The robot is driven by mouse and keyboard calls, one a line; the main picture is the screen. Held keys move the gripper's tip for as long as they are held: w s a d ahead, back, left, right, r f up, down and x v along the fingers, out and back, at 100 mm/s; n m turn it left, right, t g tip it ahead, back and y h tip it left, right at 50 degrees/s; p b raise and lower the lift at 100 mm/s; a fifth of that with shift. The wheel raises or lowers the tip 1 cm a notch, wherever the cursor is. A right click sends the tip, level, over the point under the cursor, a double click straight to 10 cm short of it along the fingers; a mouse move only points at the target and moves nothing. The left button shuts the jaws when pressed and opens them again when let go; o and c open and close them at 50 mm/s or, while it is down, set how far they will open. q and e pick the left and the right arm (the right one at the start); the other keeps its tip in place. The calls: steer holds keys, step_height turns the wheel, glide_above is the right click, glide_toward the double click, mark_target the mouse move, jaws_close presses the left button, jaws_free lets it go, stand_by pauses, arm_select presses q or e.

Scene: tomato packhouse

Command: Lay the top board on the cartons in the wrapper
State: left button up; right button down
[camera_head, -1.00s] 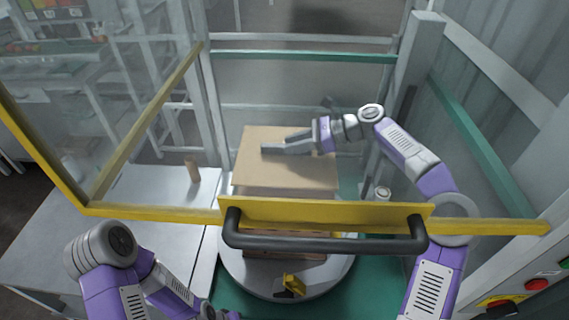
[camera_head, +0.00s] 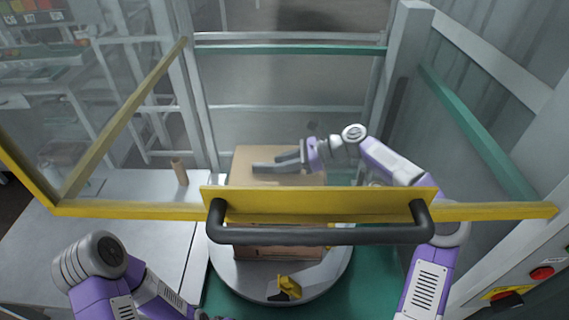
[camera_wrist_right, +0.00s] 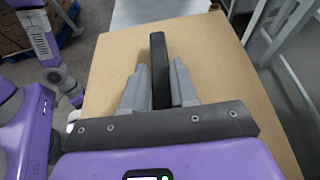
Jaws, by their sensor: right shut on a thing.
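The top board (camera_head: 250,155) is a flat tan sheet. It lies roughly level above the turntable (camera_head: 230,284) of the wrapper. My right gripper (camera_head: 258,168) is above the board, and in the right wrist view (camera_wrist_right: 160,70) its fingers are shut on a dark upright bar (camera_wrist_right: 160,75) over the board's face (camera_wrist_right: 220,60). Brown stacked goods, seemingly cartons (camera_head: 280,252), show below the door handle. The yellow door bar hides most of the stack, so I cannot tell whether the board touches it. My left arm is at the lower left, its gripper out of view.
A yellow-framed clear door with a black handle (camera_head: 310,236) crosses in front of the stack. A grey table (camera_head: 120,220) at left carries a small brown cylinder (camera_head: 179,172). A grey post (camera_head: 400,80) and a control panel with red buttons (camera_head: 541,273) stand at right.

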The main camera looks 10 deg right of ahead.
steer(key=c, duration=0.9)
jaws_free()
steer(key=shift+f, duration=0.15)
steer(key=p+v, duration=0.2)
steer(key=v, duration=0.4)
steer(key=shift+d+r, duration=0.25)
steer(key=shift+r, duration=0.1)
steer(key=shift+s+d+r+p, duration=0.1)
steer(key=shift+s+d+p, duration=0.05)
steer(key=shift+d+p, duration=0.2)
